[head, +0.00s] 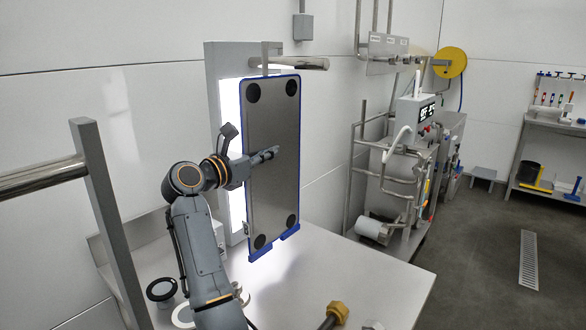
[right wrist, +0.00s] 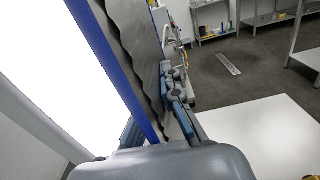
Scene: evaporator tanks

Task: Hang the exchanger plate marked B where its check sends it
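A tall grey exchanger plate (head: 272,185) with a blue rim and dark round corner ports stands upright before a lit white panel (head: 231,110). Its top meets a short bracket at a horizontal steel bar (head: 305,63); I cannot tell whether the bar bears it. No letter B is legible. The blue rim is notched along the bottom edge. My right gripper (head: 262,157) is at the plate's left edge, one finger across its front. In the right wrist view the plate's wavy edge (right wrist: 140,45) runs between the fingers (right wrist: 155,115); the other finger is mostly hidden. My left gripper is not in view.
A white table (head: 375,285) lies below, with ring-shaped items (head: 162,289) and a yellow-nutted part (head: 338,311). A steel rail (head: 40,178) on a post stands left. A pipe-and-tank skid (head: 405,165) stands right, beyond it open floor and a shelf (head: 550,124).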

